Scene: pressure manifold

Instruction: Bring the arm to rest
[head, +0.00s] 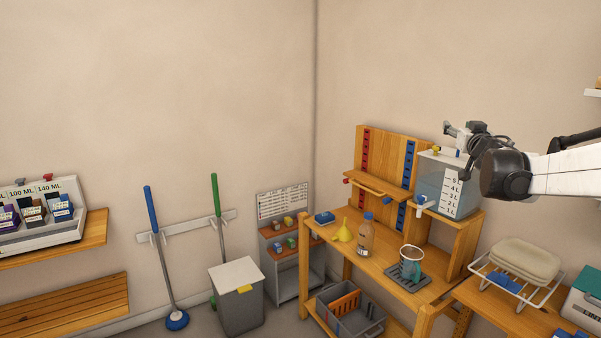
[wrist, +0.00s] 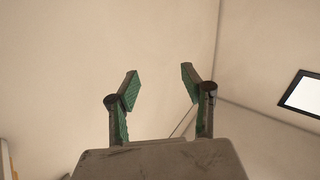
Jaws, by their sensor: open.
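My gripper (wrist: 159,88) shows in the wrist view with its two green-padded fingers spread apart and nothing between them. Behind the fingers there is only plain wall. In the head view my arm reaches in from the right edge, and my gripper (head: 455,132) is at its far end, pointing left. It is held in the air in front of or above the clear water tank (head: 437,185); I cannot tell the exact gap.
A wire rack (head: 500,283) stands right. A grey bin (head: 237,298) is on the floor. The air left of my gripper is free.

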